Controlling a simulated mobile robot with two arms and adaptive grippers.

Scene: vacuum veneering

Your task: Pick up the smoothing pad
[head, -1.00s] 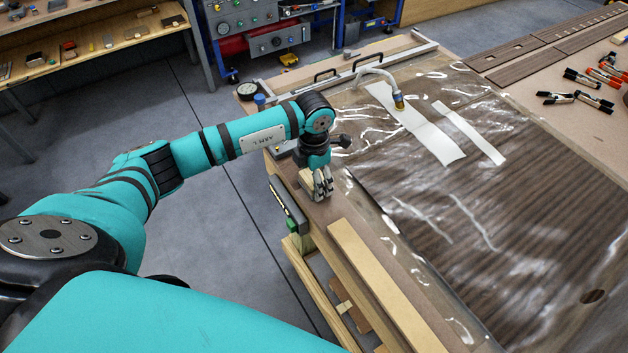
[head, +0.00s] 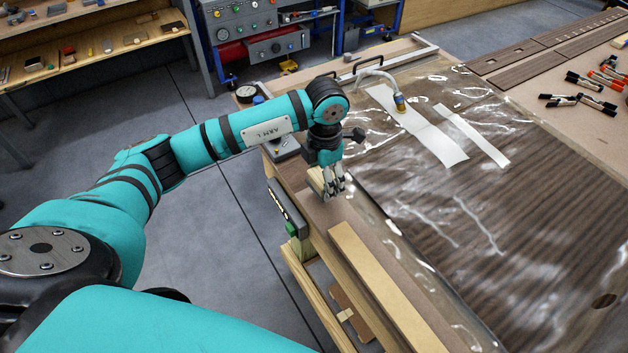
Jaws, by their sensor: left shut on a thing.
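My left gripper (head: 333,191) is shut on the smoothing pad (head: 315,180), a small pale tan block. The pad shows to the left of the fingers, which hide part of it. Gripper and pad are over the left border of the work table, beside the bagged dark wood panel (head: 480,220). The gap between the pad and the table top is hard to judge from here. My right gripper is not in view.
A pale wooden strip (head: 385,285) lies along the table's near left edge. Several clamps (head: 580,101) lie at the right. A gauge (head: 246,92) sits at the far left corner.

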